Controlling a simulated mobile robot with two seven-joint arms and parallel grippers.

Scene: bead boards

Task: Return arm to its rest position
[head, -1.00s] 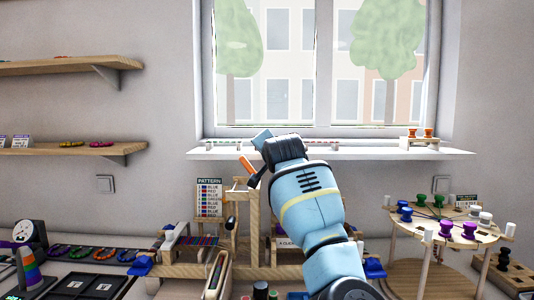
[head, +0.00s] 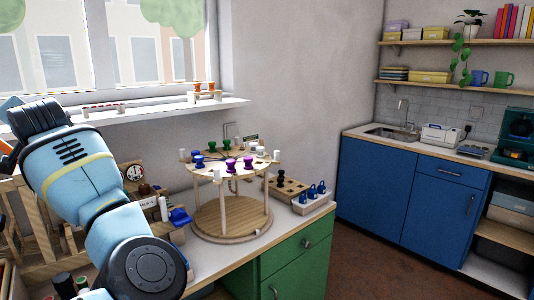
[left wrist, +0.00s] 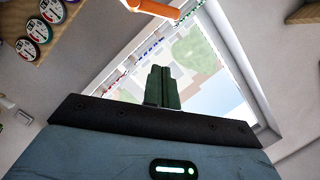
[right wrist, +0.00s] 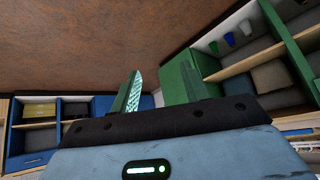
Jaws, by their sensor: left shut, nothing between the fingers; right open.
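My left gripper (left wrist: 161,72) shows in the left wrist view with its dark green fingers together and nothing between them. It points towards the window (left wrist: 205,55), and an orange bar (left wrist: 155,8) lies beyond the fingertips. My right gripper (right wrist: 161,70) shows in the right wrist view with its fingers spread and empty, against brown floor and open shelving. In the head view one blue arm of mine fills the left side, bent up in front of the window; its gripper is not clearly visible there.
A round wooden stand (head: 232,221) with coloured spools stands on the workbench, right of the arm. A peg board (head: 288,189) and a tray with blue pieces (head: 312,203) are beside it. Blue cabinets (head: 400,205) stand at the right. Open floor (head: 350,265) lies between.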

